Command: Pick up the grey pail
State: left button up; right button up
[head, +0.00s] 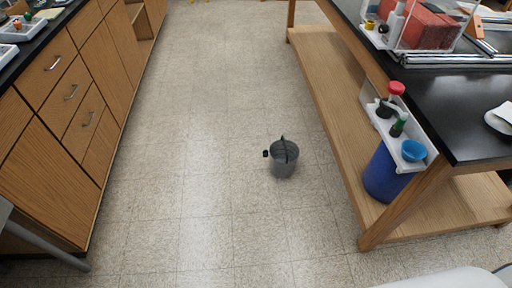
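The grey pail (284,165) stands upright on the beige floor, a little right of the middle of the head view. Its dark handle rises above the rim, and a small black piece sticks out at its left side. The pail looks empty, though its inside is small in the picture. Nothing touches it. Neither of my grippers can be made out in the head view.
Wooden cabinets (75,95) line the left. A wooden workbench (400,222) with a black top and low shelf stands on the right, with a blue bin (384,178) and white caddy at its end. The floor (205,160) around the pail is clear.

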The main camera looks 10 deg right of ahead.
aim_at(284, 154)
jog(key=z, duration=0.65)
jog(key=i+z, duration=0.1)
jog(key=i, duration=0.35)
